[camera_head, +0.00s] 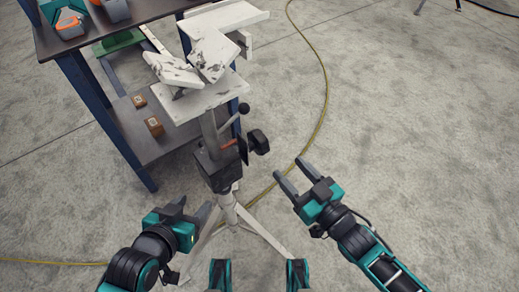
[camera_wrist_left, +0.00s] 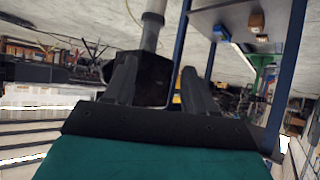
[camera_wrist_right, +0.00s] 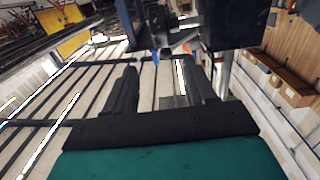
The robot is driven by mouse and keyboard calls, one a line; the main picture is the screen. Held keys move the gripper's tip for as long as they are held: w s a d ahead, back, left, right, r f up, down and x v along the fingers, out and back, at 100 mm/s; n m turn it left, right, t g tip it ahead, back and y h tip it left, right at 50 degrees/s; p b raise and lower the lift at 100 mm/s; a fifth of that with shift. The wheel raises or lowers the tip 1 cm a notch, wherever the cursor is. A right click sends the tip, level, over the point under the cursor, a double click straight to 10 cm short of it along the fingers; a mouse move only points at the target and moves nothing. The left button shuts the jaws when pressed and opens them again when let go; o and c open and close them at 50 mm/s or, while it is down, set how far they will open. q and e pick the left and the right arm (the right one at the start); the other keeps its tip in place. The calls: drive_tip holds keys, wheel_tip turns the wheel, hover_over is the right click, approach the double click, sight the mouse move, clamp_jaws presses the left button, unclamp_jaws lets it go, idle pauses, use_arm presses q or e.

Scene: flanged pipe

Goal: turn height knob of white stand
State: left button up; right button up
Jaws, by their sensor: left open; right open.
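The white stand (camera_head: 212,98) has scuffed white plates on top, a grey column, a black housing (camera_head: 218,168) and light tripod legs. A black knob (camera_head: 258,141) sticks out on the right of the housing and looks like the height knob. A lever with a black ball (camera_head: 243,108) sits higher up. My right gripper (camera_head: 291,171) is open and empty, right of and below the knob, apart from it. My left gripper (camera_head: 190,208) is open and empty, left of and below the housing. In the left wrist view the black housing (camera_wrist_left: 153,80) shows beyond the fingers.
A dark-topped table (camera_head: 130,15) with blue legs and a lower shelf stands behind and left of the stand. Small brown boxes (camera_head: 154,126) lie on the shelf. A yellow cable (camera_head: 325,95) runs across the grey floor. The floor at right is largely clear.

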sight(265, 145)
drive_tip(key=b+x, duration=0.3)
drive_tip(key=x, duration=0.9)
drive_tip(key=shift+a+f, duration=0.15)
drive_tip(key=shift+f, duration=0.05)
drive_tip(key=shift+w+a+b, duration=0.3)
use_arm(q)
drive_tip(key=shift+w+d+f+h, duration=0.3)
drive_tip(key=shift+w+d+f, duration=0.15)
drive_tip(key=shift+d+f, duration=0.25)
use_arm(e)
drive_tip(key=shift+r, duration=0.1)
use_arm(q)
drive_tip(key=shift+a, duration=0.1)
